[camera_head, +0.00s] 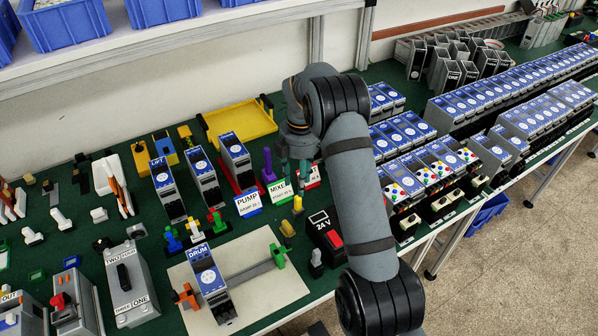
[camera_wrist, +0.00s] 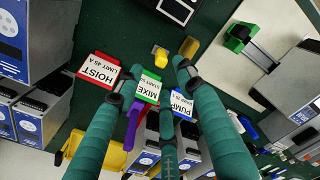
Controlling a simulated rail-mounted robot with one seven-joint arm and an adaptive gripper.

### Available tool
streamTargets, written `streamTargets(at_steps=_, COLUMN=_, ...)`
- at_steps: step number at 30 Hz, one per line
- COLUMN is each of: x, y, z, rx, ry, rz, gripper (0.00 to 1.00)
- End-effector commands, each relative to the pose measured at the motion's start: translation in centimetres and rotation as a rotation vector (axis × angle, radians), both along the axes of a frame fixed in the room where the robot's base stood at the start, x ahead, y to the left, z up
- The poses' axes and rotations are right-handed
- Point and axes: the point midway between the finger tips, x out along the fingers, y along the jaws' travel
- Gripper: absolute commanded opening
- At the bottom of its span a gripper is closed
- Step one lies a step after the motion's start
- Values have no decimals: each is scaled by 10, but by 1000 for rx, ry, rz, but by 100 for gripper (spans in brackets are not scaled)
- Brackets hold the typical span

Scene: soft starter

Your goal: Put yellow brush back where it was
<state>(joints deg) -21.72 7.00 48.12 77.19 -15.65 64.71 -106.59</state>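Two small yellow pieces stand close together on the green table; I cannot tell which is the yellow brush. In the head view one (camera_head: 298,204) is just right of the MIXER card, and a darker one (camera_head: 287,228) is nearer the front. The wrist view shows the paler piece (camera_wrist: 160,56) and the darker piece (camera_wrist: 189,47) beyond my fingertips. My gripper (camera_head: 293,178) hangs above the label cards, its teal fingers spread.
PUMP (camera_head: 248,204), MIXER (camera_head: 281,192) and HOIST (camera_wrist: 98,73) cards lie under my gripper, with a purple piece (camera_head: 268,166) behind. A black 24 V box (camera_head: 325,234) stands at right front. The DRUM unit (camera_head: 208,280) is on a pale board (camera_head: 262,298). A yellow tray (camera_head: 240,119) lies behind.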

Motion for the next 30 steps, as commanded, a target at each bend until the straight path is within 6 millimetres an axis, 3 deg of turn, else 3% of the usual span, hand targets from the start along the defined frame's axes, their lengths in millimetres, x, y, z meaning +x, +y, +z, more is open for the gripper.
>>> streamTargets(at_steps=4, x=1, y=-1, z=27, rx=1, ry=-4, rz=0, gripper=38)
streamTargets(at_steps=9, x=1, y=-1, z=44, rx=0, ry=0, rz=0, gripper=38)
streamTargets(at_steps=25, x=1, y=-3, z=48, rx=0, ry=-1, rz=-3, gripper=38)
streamTargets(at_steps=28, x=11, y=-16, z=48, rx=6, ry=-21, rz=-38, gripper=38)
streamTargets(at_steps=30, x=27, y=-40, z=49, rx=16, ry=-59, rz=-101, gripper=38)
